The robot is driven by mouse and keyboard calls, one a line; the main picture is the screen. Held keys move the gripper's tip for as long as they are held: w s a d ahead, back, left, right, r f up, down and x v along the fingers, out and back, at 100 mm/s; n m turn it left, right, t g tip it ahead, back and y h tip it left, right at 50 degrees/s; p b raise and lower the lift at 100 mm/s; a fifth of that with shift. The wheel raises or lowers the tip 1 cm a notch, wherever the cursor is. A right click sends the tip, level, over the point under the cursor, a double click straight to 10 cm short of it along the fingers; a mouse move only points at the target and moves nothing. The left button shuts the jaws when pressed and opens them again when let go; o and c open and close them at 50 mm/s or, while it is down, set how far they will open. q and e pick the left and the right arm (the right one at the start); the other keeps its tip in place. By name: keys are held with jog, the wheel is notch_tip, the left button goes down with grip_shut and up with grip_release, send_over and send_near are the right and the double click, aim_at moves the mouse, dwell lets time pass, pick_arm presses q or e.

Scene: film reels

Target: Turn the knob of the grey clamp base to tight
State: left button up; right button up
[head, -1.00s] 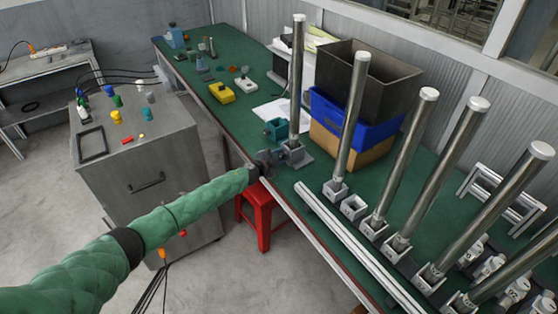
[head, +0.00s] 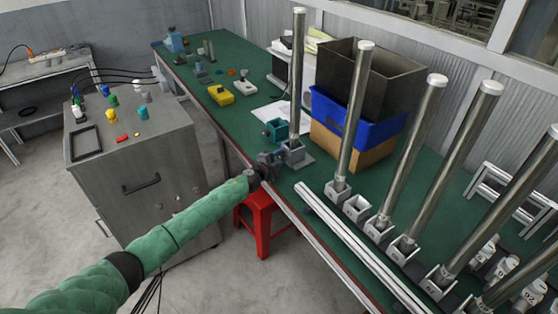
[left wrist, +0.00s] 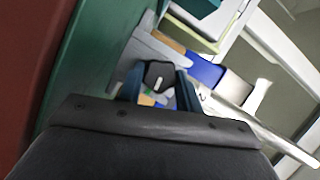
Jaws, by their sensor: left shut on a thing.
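The grey clamp base (head: 296,157) stands on the green table near its front edge, with a shiny metal pole (head: 297,80) upright in it. My left gripper (head: 272,159) reaches it from the left, at table-edge height. In the left wrist view, a dark knob (left wrist: 159,74) with a white mark sits between the two blue-grey fingers of my left gripper (left wrist: 158,88). The fingers are shut on the knob. The grey base (left wrist: 150,48) shows behind it. The knob is hidden by the gripper in the head view. My right gripper is not in view.
A teal box (head: 276,130) stands just behind the clamp base. Several poles in holders line the table on the right, beside a long pale rail (head: 355,240). Blue and dark bins (head: 350,115) are stacked behind. A red stool (head: 262,215) stands below the edge.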

pick_arm(q)
jog(key=shift+s+d, duration=0.1)
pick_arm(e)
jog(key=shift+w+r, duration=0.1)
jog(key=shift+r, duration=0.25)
pick_arm(q)
jog(key=shift+f, duration=0.1)
jog(key=o, duration=1)
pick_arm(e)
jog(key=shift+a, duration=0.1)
pick_arm(q)
jog(key=shift+s+a, duration=0.35)
jog(key=v, duration=0.5)
jog(key=shift+s+b, duration=0.15)
jog(key=shift+b, duration=0.2)
jog(key=shift+s+a+r, duration=0.2)
jog(key=shift+s+a, duration=0.15)
jog(key=shift+s, duration=0.25)
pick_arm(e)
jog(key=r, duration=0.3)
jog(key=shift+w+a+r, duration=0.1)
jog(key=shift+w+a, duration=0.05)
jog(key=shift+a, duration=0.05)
